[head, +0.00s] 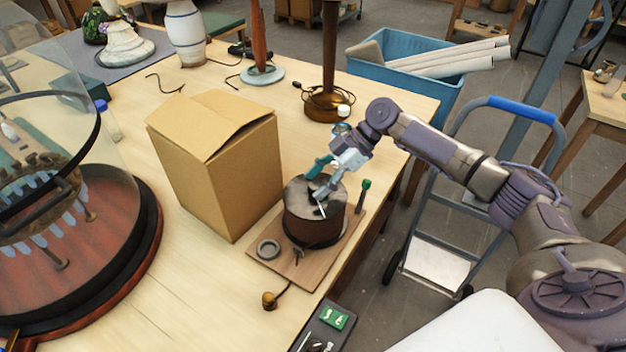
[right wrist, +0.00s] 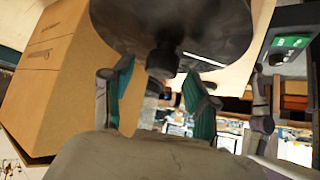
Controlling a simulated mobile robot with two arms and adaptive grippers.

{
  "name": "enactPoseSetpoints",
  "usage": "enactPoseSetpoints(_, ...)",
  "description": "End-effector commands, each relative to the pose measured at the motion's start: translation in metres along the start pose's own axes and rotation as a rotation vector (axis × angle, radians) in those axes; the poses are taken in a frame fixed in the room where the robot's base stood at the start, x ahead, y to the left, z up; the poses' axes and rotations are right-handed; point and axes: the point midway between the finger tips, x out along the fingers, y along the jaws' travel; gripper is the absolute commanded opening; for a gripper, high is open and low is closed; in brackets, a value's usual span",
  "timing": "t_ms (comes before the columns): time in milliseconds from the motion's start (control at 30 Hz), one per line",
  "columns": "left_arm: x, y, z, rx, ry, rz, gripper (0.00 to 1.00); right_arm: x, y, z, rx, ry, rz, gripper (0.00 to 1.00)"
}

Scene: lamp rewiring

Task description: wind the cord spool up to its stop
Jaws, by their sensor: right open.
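The cord spool (head: 312,226) is a dark brown drum with a grey top, standing on a wooden board (head: 284,266) near the table's right edge. In the right wrist view the spool's underside or face (right wrist: 222,30) fills the top as a dark disc, with a dark knob (right wrist: 163,60) at its middle. My right gripper (head: 318,182) is at the top of the spool, its teal fingers spread. In the right wrist view, the gripper (right wrist: 160,90) has a finger on either side of the knob; I cannot tell whether they touch it. My left gripper is out of view.
A cardboard box (head: 240,165) stands close to the spool's left. A green-topped post (head: 365,190) rises at the board's right. A grey ring (head: 268,249) lies on the board, and a brown knob-like piece (head: 269,300) on a cord lies in front. A glass dome (head: 70,150) stands far left.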

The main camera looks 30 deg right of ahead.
Motion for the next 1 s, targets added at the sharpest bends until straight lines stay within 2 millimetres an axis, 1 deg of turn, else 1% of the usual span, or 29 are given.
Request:
enactPoseSetpoints(33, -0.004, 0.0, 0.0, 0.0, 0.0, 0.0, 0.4, 0.005, 0.0, -0.001, 0.001, 0.0, -0.001, 0.59)
enactPoseSetpoints(100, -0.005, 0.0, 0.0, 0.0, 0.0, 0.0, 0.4, 0.011, 0.0, -0.001, 0.001, 0.0, 0.0, 0.59)
enactPoseSetpoints(200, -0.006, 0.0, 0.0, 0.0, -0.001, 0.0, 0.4, 0.017, 0.0, 0.0, 0.0, 0.0, 0.0, 0.59)
enactPoseSetpoints(467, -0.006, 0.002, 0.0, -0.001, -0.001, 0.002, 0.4, 0.019, 0.0, 0.0, 0.0, 0.0, 0.001, 0.59)
enactPoseSetpoints(500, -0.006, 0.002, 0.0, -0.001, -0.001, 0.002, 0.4, 0.019, 0.0, 0.0, 0.0, 0.0, 0.001, 0.57)
enactPoseSetpoints(567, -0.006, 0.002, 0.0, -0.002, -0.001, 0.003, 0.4, 0.018, 0.0, 0.0, 0.0, 0.0, 0.001, 0.47)
enactPoseSetpoints(600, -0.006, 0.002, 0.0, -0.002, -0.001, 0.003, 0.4, 0.018, 0.0, 0.0, 0.0, 0.0, 0.001, 0.4)
enactPoseSetpoints(833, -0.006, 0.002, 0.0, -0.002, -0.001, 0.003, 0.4, 0.018, 0.0, 0.0, 0.0, 0.0, 0.001, 0.02)
enactPoseSetpoints(867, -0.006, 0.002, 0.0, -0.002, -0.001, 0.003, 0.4, 0.018, 0.0, 0.0, 0.0, 0.0, 0.001, 0.0)
enactPoseSetpoints(1000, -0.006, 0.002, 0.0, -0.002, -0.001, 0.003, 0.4, 0.018, 0.0, 0.0, 0.0, 0.0, 0.001, 0.0)
